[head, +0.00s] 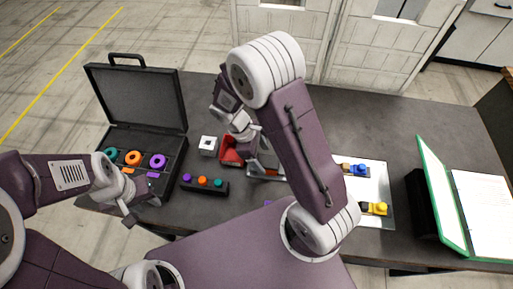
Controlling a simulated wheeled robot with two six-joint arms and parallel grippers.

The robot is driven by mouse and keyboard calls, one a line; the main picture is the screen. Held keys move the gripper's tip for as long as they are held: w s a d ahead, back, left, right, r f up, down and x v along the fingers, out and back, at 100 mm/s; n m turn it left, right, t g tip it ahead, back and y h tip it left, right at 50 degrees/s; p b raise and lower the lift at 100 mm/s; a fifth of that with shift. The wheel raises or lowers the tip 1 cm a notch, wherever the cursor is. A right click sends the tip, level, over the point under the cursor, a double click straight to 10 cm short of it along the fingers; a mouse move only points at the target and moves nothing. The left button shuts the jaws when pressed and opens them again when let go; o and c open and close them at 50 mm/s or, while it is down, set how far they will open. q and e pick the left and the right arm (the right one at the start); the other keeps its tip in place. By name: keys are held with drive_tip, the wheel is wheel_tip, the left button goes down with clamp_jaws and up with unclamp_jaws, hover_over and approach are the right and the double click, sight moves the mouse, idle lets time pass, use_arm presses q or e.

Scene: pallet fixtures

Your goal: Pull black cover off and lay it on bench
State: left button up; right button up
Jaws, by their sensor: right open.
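A small black piece (365,208) sits beside a yellow part (380,209) on the pale plate (377,181) at the right; I cannot tell for certain whether it is the black cover. A blue and yellow part (354,169) is further back on that plate. My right gripper (252,143) is open, over the bench near a red holder (231,151); my own arm hides part of that area. My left gripper (130,208) is low at the bench's front left, in front of the black case, and its fingers are too small to read.
The open black case (136,100) holds green, orange and purple rings. A white block (208,146) and a black strip (205,185) with coloured knobs stand mid-bench. A green-edged binder (442,195) stands at the right. The dark bench (390,130) is clear at back right.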

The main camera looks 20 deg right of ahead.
drive_tip(key=shift+s+d+f, duration=0.1)
drive_tip(key=shift+s+f, duration=0.1)
drive_tip(key=shift+f, duration=0.15)
drive_tip(key=shift+w, duration=0.1)
clamp_jaws()
drive_tip(key=shift+w+r+p, duration=0.1)
drive_tip(key=shift+r+p, duration=0.25)
drive_tip(key=shift+r, duration=0.05)
drive_tip(key=shift+r, duration=0.1)
